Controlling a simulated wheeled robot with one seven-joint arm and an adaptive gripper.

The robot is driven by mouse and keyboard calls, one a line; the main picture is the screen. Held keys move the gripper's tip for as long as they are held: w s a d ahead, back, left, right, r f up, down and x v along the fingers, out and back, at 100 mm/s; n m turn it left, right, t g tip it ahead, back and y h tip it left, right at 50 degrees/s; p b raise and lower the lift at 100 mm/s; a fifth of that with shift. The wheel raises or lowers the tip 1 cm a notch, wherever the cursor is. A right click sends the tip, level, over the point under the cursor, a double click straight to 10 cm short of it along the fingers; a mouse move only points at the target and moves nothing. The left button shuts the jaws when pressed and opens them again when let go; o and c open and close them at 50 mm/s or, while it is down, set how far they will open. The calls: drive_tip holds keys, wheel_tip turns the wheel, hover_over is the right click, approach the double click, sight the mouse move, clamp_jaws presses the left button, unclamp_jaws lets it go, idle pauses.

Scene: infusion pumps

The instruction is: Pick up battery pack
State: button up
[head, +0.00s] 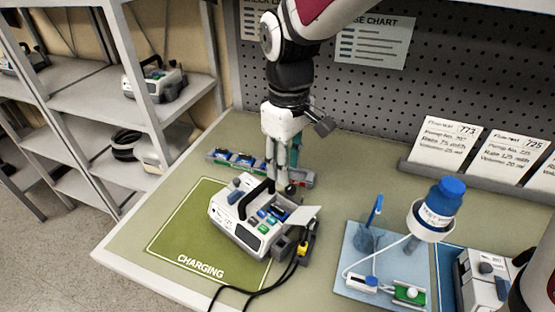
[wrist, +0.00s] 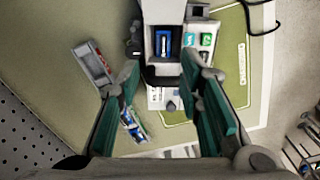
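A white and grey infusion pump (head: 229,218) sits on the green charging mat (head: 165,240), with its lid raised. My gripper (head: 280,182) points down just behind and above the pump. Its teal-padded fingers (wrist: 162,72) are apart, with nothing held between them.
Black cables (head: 283,277) with a yellow connector run from the pump over the front edge. A blue tray (head: 358,286) with a blue-capped bottle (head: 440,205) stands right, beside another pump (head: 487,280). Cards line the pegboard's (head: 365,100) foot. Shelves (head: 75,82) stand left.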

hover_over(283, 211)
drive_tip(key=f, duration=0.8)
drive_tip(key=shift+w+d, duration=0.15)
drive_tip(key=shift+d, duration=0.1)
drive_tip(key=shift+s+a+f+p, duration=0.15)
drive_tip(key=shift+s+f, duration=0.1)
drive_tip(key=shift+f, duration=1.1)
drive_tip(key=shift+s+f+p, duration=0.15)
drive_tip(key=shift+s+f, duration=0.1)
drive_tip(key=shift+f, duration=1.1)
drive_tip(key=shift+w+f, duration=0.2)
drive_tip(key=shift+w, duration=0.05)
drive_tip(key=shift+a+r, duration=0.1)
drive_tip(key=shift+r, duration=0.05)
clamp_jaws()
